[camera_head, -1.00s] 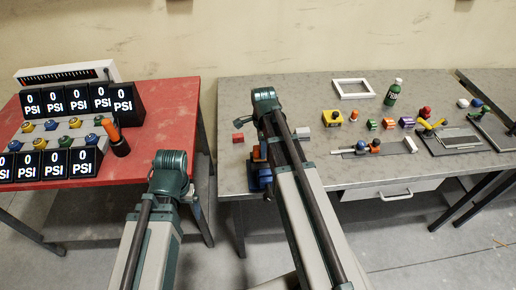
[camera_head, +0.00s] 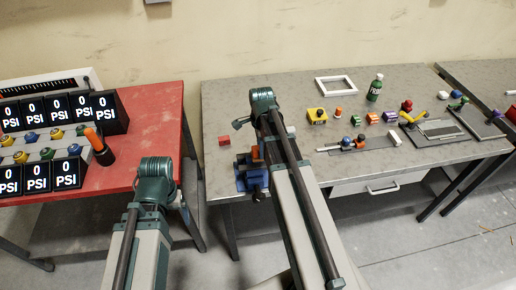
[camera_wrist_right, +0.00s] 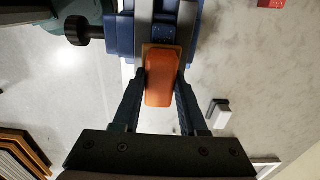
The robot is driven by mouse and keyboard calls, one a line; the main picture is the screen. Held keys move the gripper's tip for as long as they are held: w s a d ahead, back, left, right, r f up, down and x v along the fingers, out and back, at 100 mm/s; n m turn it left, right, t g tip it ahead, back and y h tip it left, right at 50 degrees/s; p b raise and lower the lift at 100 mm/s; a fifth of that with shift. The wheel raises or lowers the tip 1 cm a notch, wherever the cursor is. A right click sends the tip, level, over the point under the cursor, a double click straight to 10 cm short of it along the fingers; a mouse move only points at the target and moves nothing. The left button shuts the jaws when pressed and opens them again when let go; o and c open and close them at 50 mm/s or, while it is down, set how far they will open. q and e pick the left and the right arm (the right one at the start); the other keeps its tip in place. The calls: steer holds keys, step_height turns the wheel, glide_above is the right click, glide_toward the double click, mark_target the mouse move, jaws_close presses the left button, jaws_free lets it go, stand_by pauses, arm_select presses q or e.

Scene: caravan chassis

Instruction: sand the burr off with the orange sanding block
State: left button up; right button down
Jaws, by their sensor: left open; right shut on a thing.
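The orange sanding block (camera_wrist_right: 160,78) is between the fingers of my right gripper (camera_wrist_right: 160,100) in the right wrist view. The gripper is shut on it. The block's far end, with a tan edge, is at the blue vise (camera_wrist_right: 200,30); I cannot tell whether it touches anything there. In the head view the orange block (camera_head: 256,152) shows just above the blue vise (camera_head: 250,178), beside my right arm, which hides part of both. I cannot make out the burr. My left gripper is not seen; only its arm shows at the lower left.
A red block (camera_head: 224,140) lies left of the vise on the grey table (camera_head: 225,105). A white frame (camera_head: 336,85), a green bottle (camera_head: 375,88) and several small parts stand to the right. The red table (camera_head: 165,100) with PSI displays (camera_head: 104,110) is at left.

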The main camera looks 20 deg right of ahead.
steer(key=shift+w+a+f, duration=0.1)
steer(key=shift+w+a, duration=0.1)
steer(key=shift+a, duration=0.6)
steer(key=shift+w+a, duration=0.15)
steer(key=shift+a, duration=0.65)
steer(key=shift+a, duration=0.1)
steer(key=shift+w+a, duration=0.25)
steer(key=shift+a, duration=0.45)
steer(key=shift+w+a, duration=0.2)
steer(key=shift+a, duration=0.5)
steer(key=shift+r, duration=0.2)
step_height(320, 180, up, 6)
steer(key=p, duration=0.6)
steer(key=shift+f, duration=0.1)
step_height(320, 180, up, 3)
steer(key=p, duration=0.3)
